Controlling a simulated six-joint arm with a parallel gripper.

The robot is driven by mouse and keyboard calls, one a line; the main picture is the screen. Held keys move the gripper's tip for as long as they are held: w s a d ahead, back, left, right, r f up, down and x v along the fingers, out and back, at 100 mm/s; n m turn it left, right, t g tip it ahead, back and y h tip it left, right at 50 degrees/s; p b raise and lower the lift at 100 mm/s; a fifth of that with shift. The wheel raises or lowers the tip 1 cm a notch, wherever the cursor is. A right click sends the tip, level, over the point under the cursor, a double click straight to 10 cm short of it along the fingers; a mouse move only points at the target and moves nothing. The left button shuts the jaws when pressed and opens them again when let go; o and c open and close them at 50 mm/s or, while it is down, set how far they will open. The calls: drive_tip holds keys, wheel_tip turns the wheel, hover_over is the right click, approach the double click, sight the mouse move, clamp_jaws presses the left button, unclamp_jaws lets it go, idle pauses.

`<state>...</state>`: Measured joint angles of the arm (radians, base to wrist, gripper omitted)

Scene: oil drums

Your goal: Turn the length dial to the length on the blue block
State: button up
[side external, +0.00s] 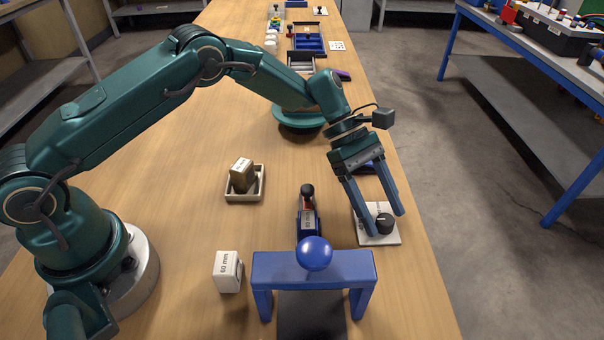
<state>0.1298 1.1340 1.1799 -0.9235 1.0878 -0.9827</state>
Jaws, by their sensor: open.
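The length dial is a black round knob (384,224) on a white plate (364,238) at the right side of the table. My gripper (388,222) is open above the plate, with its two fingers pointing down on either side of the knob. I cannot tell whether they touch it. The dial's marks are mostly hidden or too small to read. A white block (228,272) marked "60 mm" stands nearer the front.
A blue arch-shaped frame (345,268) with a blue ball knob (314,253) stands at the front, over a dark plate (310,316). Several boxes and small items line the table's far end.

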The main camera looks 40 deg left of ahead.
drive_tip(key=shift+f, duration=0.1)
clamp_jaws()
drive_tip(key=shift+d, duration=0.1)
drive_tip(key=shift+w+m, duration=0.15)
drive_tip(key=shift+m, duration=0.15)
drive_tip(key=shift+m+g, duration=0.5)
